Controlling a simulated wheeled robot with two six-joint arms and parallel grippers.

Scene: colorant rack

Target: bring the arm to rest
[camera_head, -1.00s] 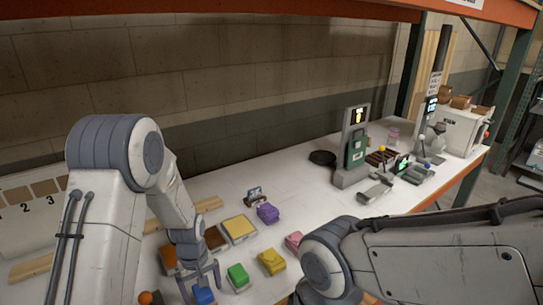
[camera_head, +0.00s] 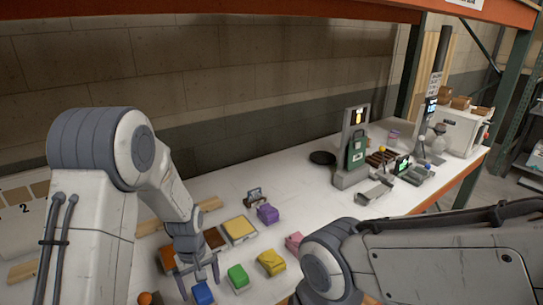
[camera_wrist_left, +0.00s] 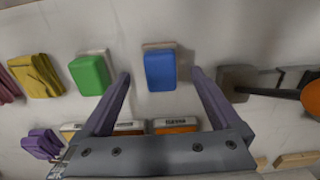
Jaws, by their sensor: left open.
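My left gripper (camera_head: 200,277) is open and empty above the near part of the white table in the head view. A blue block (camera_head: 203,294) sits on the table just below its fingers. In the left wrist view the fingers (camera_wrist_left: 161,74) are spread wide, and the blue block (camera_wrist_left: 160,70) shows in the gap between them, apart from both. My right arm (camera_head: 430,255) comes in from the right along the bottom; its gripper is out of view.
A yellow-topped tray (camera_head: 240,230) lies behind. A stand with a green pouch (camera_head: 356,149) stands at the back right.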

